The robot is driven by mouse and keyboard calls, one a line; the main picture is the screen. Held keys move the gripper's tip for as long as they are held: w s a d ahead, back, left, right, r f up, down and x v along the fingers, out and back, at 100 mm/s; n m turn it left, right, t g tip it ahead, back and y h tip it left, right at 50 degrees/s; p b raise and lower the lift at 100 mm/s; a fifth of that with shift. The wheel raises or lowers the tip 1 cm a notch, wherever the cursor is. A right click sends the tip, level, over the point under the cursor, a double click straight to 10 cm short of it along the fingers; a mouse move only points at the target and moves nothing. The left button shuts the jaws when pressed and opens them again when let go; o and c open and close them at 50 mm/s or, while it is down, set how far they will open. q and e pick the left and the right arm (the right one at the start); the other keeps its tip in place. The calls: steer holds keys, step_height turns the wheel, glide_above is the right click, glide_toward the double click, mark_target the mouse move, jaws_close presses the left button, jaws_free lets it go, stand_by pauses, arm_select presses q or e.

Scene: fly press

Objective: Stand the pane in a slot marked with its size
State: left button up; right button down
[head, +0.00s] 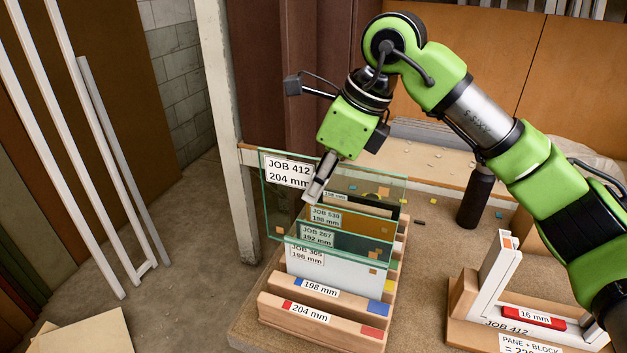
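The clear glass pane (279,215) is labelled JOB 412, 204 mm. My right gripper (316,188) is shut on it near its upper middle and holds it upright, slightly tilted in the picture, in front of and above the rack. The wooden rack (262,310) has a front strip marked 204 mm (310,313) with red patches, and a strip behind it marked 198 mm (321,287) with blue patches. The pane's lower edge appears above these strips. My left gripper is not in view.
Several panes stand in the rack behind, including a white JOB 305 pane (330,273), seen partly through the glass. At right is a wooden fixture (464,290) with a red 16 mm block (533,318). A dark bottle (475,197) stands behind. White bars lean at left.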

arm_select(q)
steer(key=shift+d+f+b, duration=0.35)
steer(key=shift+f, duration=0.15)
arm_select(e)
steer(key=shift+f, duration=0.75)
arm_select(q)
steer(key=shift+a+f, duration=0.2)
arm_select(e)
steer(key=shift+s, duration=0.1)
steer(key=shift+f, duration=0.1)
step_height(320, 180, down, 24)
steer(key=b, duration=2)
steer(key=c, duration=2.2)
jaws_free()
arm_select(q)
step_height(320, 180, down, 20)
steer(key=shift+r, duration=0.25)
arm_select(e)
steer(key=shift+s, duration=0.1)
